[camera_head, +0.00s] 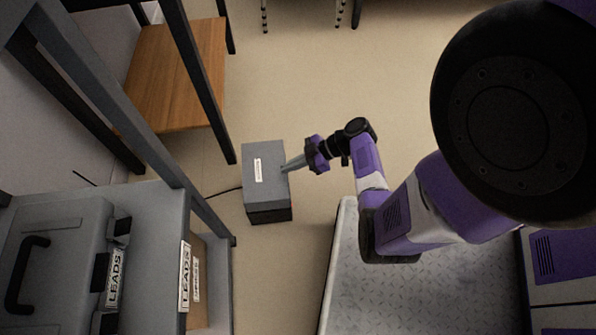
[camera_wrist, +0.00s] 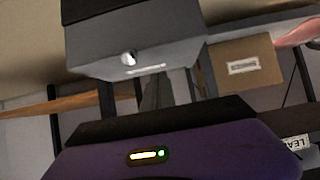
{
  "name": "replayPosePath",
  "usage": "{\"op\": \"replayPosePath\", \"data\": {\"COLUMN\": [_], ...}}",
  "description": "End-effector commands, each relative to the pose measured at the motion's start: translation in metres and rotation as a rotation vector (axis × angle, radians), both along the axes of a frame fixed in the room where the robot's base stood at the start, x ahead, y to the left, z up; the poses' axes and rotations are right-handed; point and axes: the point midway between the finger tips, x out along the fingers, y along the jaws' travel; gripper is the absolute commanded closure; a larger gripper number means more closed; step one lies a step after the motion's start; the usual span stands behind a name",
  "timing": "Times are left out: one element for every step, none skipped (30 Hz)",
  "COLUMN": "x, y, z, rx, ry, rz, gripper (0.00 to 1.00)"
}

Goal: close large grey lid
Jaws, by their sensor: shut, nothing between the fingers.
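A grey box with a large grey lid (camera_head: 262,198) stands on the floor in the middle of the head view. The lid lies over the darker box body (camera_head: 270,215) and has a white label; I cannot tell whether it is fully down. In the wrist view the box's grey part (camera_wrist: 185,50) fills the top, with a round shiny fitting and a pale label. My gripper (camera_head: 285,168) is shut and empty at the box's right edge; contact is unclear. Its fingers (camera_wrist: 155,95) point toward the box in the wrist view.
A dark metal rack (camera_head: 130,95) and a wooden shelf (camera_head: 178,75) stand at left. A grey case (camera_head: 55,255) labelled LEADS sits at lower left. A cable (camera_head: 222,191) runs left from the box. Floor (camera_head: 300,80) behind the box is clear.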

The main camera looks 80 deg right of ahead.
Motion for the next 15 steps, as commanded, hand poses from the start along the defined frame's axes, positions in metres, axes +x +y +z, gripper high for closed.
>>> {"op": "replayPosePath", "data": {"x": [-0.005, -0.010, -0.016, -0.020, -0.024, -0.029, -0.034, -0.039, -0.045, -0.049, -0.054, -0.060, -0.065, -0.069, -0.074], "y": [-0.004, -0.005, -0.007, -0.009, -0.010, -0.012, -0.014, -0.016, -0.018, -0.020, -0.022, -0.024, -0.026, -0.027, -0.029], "z": [0.005, 0.005, 0.007, 0.008, 0.009, 0.011, 0.012, 0.013, 0.016, 0.017, 0.018, 0.019, 0.020, 0.021, 0.022], "rx": [-0.001, -0.001, -0.001, 0.001, 0.000, -0.001, 0.000, -0.001, -0.001, -0.003, -0.002, -0.003, -0.003, -0.001, -0.002], "ry": [-0.002, -0.002, -0.002, -0.003, -0.003, -0.003, -0.003, -0.004, -0.005, -0.005, -0.004, -0.004, -0.005, -0.006, -0.005], "rz": [-0.002, -0.002, -0.002, -0.002, -0.002, -0.001, 0.000, -0.002, -0.001, -0.002, -0.001, -0.001, -0.001, -0.001, 0.001], "gripper": [1.00, 1.00, 1.00, 1.00, 1.00, 1.00, 1.00, 1.00, 1.00, 1.00, 1.00, 1.00, 1.00, 1.00, 1.00]}}
